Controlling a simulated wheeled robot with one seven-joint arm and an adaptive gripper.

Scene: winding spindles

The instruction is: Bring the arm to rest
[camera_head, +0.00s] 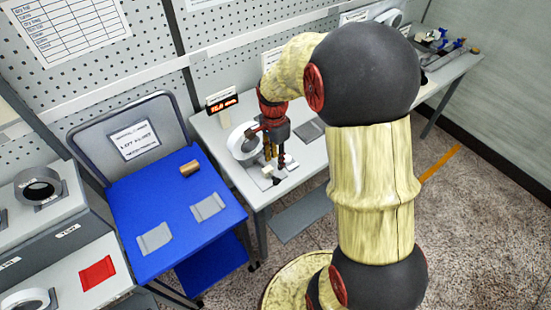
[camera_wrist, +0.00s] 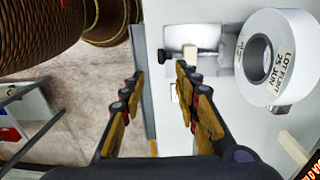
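My gripper (camera_head: 274,168) points down over the grey table (camera_head: 231,163) in the head view, on the end of my bent arm. In the wrist view its two fingers (camera_wrist: 159,74) stand apart with nothing between them. A white roll (camera_wrist: 266,58) with a printed lot label lies on the table to the right of the fingers; it also shows in the head view (camera_head: 239,139), beside the gripper. A grey fixture with a pale block (camera_wrist: 190,53) is beyond the fingertips, apart from them as far as I can tell. The arm hides part of the table.
A blue cart (camera_head: 180,205) holding a brown cylinder (camera_head: 190,168) and two grey pads stands left of the table. A display (camera_head: 222,104) stands at the table's back. A red pad (camera_head: 97,272) lies at lower left. Spindles (camera_head: 445,45) lie at far right. Floor is clear on the right.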

